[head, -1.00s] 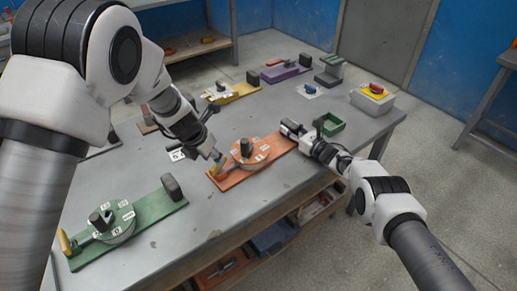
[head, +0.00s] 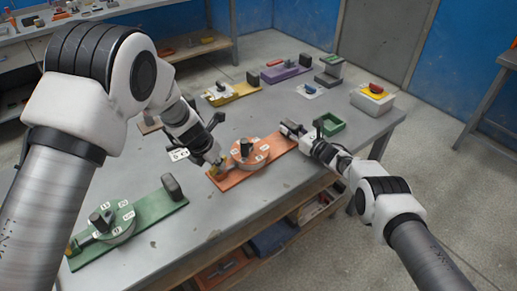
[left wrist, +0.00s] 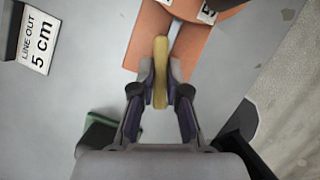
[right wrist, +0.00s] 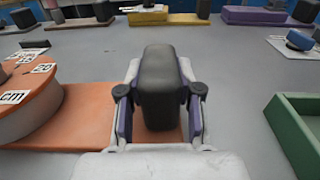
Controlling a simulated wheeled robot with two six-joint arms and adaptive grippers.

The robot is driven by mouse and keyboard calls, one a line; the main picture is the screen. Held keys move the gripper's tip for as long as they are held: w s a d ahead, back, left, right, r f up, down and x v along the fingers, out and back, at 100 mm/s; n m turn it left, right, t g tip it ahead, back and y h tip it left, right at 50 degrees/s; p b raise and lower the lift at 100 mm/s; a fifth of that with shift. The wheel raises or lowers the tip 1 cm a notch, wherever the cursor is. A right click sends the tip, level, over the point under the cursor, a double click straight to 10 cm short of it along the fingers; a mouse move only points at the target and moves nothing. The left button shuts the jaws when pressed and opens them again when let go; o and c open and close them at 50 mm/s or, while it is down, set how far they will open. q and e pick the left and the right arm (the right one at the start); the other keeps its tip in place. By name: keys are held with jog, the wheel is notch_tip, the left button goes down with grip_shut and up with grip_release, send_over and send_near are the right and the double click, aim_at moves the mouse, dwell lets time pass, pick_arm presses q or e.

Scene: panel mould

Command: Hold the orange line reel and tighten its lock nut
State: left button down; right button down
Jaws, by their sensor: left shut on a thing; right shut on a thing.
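The orange line reel's round drum (head: 260,159) carries white number labels and a dark centre knob (head: 245,148). It sits on an orange board (head: 230,182). My left gripper (head: 218,165) is at the board's left end. In the left wrist view its fingers (left wrist: 160,88) are shut on an upright yellow piece (left wrist: 160,60); I take this for the lock nut. My right gripper (right wrist: 160,105) is shut on the dark grey block (right wrist: 158,75) at the board's right end. The drum (right wrist: 25,100) shows left of it. The yellow piece is mostly hidden in the head view.
A green reel board (head: 150,210) lies at the near left. A green tray (head: 331,124) is close to my right gripper. Yellow (head: 235,94) and purple (head: 285,73) boards lie farther back.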

pick_arm(q)
jog(key=m, duration=0.2)
jog(key=m+g+h, duration=0.1)
jog(key=m, duration=0.1)
jog(key=shift+w+m+h, duration=0.1)
jog(key=shift+m+h, duration=0.2)
jog(key=shift+m, duration=0.1)
jog(key=m+g, duration=0.1)
jog(key=m, duration=0.1)
jog(key=m+g, duration=0.1)
jog(key=m, duration=0.2)
jog(key=shift+w+a+m+h, duration=0.1)
jog(key=shift+m+h, duration=0.2)
jog(key=shift+h, duration=0.1)
jog(key=m+g, duration=0.2)
jog(key=m, duration=0.2)
jog(key=shift+w+m, duration=0.1)
jog(key=shift+m, duration=0.2)
jog(key=m, duration=0.2)
jog(key=m+g+y, duration=0.1)
jog(key=m, duration=0.1)
jog(key=shift+m+g, duration=0.3)
jog(key=shift+m, duration=0.1)
jog(key=c, duration=1.2)
grip_release()
pick_arm(e)
jog(key=shift+f, duration=0.1)
pick_arm(q)
jog(key=shift+o, duration=0.2)
jog(key=shift+w, duration=0.1)
